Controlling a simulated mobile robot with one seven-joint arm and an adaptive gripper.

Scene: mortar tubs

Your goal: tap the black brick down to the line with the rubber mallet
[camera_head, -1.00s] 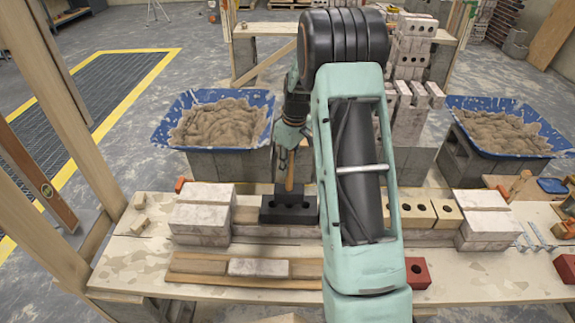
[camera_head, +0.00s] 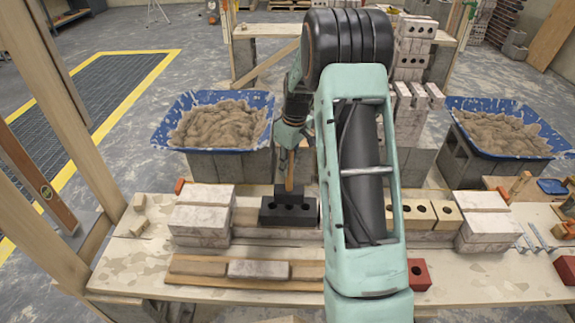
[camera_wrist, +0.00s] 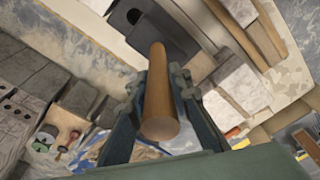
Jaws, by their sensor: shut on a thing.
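The black brick (camera_head: 269,214) lies in the wall course on the bench, with holes in its top. My gripper (camera_head: 290,150) is shut on the wooden handle of the rubber mallet. The handle (camera_wrist: 159,95) runs away from the jaws in the wrist view. The mallet's black head (camera_head: 289,192) is at the brick's top, over its middle. Black on black, I cannot tell whether they touch. In the wrist view, the black brick (camera_wrist: 120,18) shows beyond the handle's far end. I cannot make out the line.
White block stacks stand left (camera_head: 203,215) and right (camera_head: 487,222) of the course. Tan bricks (camera_head: 418,212) lie right of my arm, which hides part of the course. Blue mortar tubs stand behind, left (camera_head: 262,130) and right (camera_head: 540,150). A red brick (camera_head: 418,274) sits in front.

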